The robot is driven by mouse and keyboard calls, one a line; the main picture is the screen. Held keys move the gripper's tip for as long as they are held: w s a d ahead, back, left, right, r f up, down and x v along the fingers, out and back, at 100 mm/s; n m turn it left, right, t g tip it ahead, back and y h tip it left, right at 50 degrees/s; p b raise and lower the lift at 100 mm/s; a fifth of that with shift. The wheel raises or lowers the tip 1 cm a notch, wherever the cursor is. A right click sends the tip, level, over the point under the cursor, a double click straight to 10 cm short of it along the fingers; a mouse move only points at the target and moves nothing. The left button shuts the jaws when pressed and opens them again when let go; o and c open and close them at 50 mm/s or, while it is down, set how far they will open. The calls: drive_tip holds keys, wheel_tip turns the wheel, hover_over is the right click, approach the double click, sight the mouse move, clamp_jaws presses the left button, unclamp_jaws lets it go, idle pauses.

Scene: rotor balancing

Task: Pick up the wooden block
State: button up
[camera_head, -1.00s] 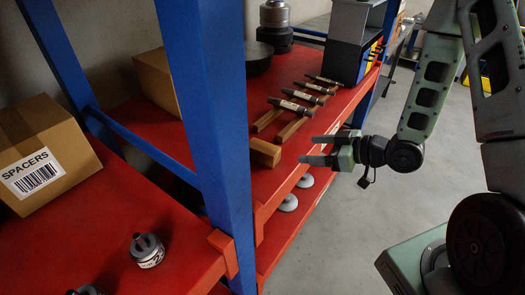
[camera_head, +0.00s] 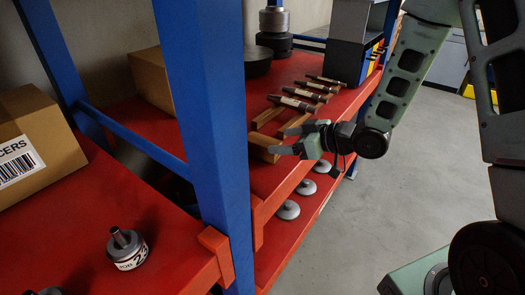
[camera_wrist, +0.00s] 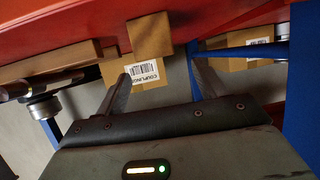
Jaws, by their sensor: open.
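The wooden block (camera_head: 262,147) is a small brown block at the front edge of the red shelf, just right of the blue post. In the wrist view the block (camera_wrist: 150,36) shows beyond the fingertips, roughly between the lines of the two fingers. My gripper (camera_head: 282,141) is open and empty, close to the block on its right side. In the wrist view my gripper's fingers (camera_wrist: 160,72) are spread wide, with nothing held between them. In the head view a finger overlaps the block's right end, so I cannot tell whether they touch.
A wooden rack (camera_head: 267,117) with several dark tools (camera_head: 298,105) lies behind the block. The blue post (camera_head: 212,120) stands left of it. Round grey discs (camera_head: 288,210) are on the lower shelf. A cardboard box (camera_head: 60,150) and a metal rotor part (camera_head: 127,250) are at left.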

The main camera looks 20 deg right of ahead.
sight(265, 141)
drive_tip(key=shift+p+x, duration=0.45)
drive_tip(key=shift+x, duration=3.5)
drive_tip(key=shift+w+d, duration=0.1)
drive_tip(key=c, duration=1.1)
